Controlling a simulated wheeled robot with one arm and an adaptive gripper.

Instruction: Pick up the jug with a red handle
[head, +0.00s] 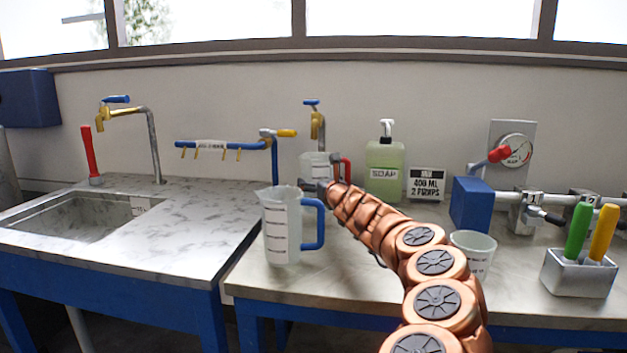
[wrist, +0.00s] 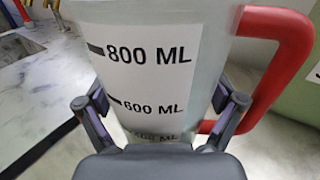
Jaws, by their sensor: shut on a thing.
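The jug with a red handle (wrist: 150,50) fills the middle of the wrist view, with its red handle (wrist: 298,60) on the right and volume marks facing me. My gripper (wrist: 160,112) is shut on the jug's body, one finger on each side. In the head view this jug (head: 318,166) stands at the back, partly hidden behind the blue-handled jug and my arm. My gripper (head: 318,186) reaches it there, mostly hidden. Whether the jug's base touches the table cannot be told.
A jug with a blue handle (head: 282,230) stands in front on the table edge. A soap bottle (head: 385,170) and a sign (head: 427,185) stand right of the red-handled jug. A white cup (head: 474,252) is right of my arm. A sink (head: 80,217) is at left.

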